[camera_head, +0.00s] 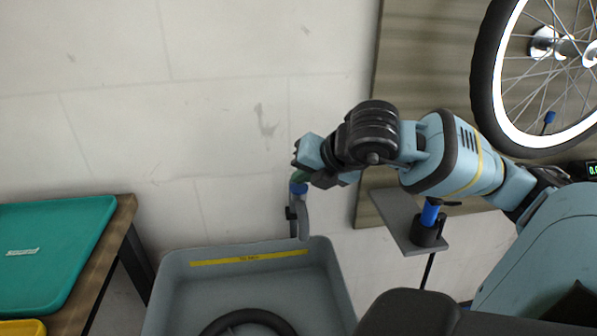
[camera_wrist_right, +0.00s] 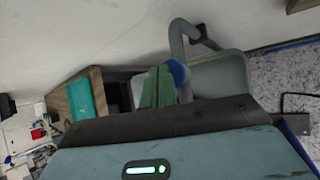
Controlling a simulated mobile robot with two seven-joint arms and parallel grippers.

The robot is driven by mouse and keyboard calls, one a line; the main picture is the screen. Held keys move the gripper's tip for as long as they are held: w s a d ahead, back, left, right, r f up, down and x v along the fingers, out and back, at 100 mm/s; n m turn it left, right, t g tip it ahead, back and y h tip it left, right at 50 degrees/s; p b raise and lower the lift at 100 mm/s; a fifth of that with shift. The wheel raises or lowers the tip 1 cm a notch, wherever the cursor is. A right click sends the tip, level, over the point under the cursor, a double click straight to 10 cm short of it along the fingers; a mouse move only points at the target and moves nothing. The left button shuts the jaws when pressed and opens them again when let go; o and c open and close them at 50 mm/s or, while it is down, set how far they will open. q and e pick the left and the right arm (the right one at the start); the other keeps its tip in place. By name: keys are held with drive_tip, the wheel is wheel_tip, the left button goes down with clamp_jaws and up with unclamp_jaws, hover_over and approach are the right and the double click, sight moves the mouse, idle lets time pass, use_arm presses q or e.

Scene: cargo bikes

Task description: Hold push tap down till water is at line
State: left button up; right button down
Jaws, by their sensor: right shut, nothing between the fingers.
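A grey tap (camera_head: 303,222) with a blue push button (camera_head: 299,189) stands at the wall over the back rim of a grey basin (camera_head: 340,282). A yellow line strip (camera_head: 250,258) runs across the basin's inner back wall. My right gripper (camera_head: 298,177) is shut and empty, with its green fingertips right at the blue button; I cannot tell if they press it. In the right wrist view the closed fingers (camera_wrist_right: 157,88) overlap the blue button (camera_wrist_right: 178,73), beside the tap's curved pipe (camera_wrist_right: 178,38). I cannot make out a water level or flow. My left gripper is out of view.
A black ring (camera_head: 248,318) lies in the basin. A wooden table (camera_head: 122,225) with a green tray (camera_head: 55,245) is at the left. A bike wheel (camera_head: 510,120) hangs at the upper right, and a grey bracket (camera_head: 396,212) holds a blue-handled tool (camera_head: 430,212) below my right arm.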

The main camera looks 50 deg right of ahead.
drive_tip(key=shift+f+b, duration=0.5)
drive_tip(key=shift+b, duration=0.1)
idle(1.8)
idle(5.3)
drive_tip(key=shift+r+p, duration=0.55)
drive_tip(key=shift+r, duration=0.35)
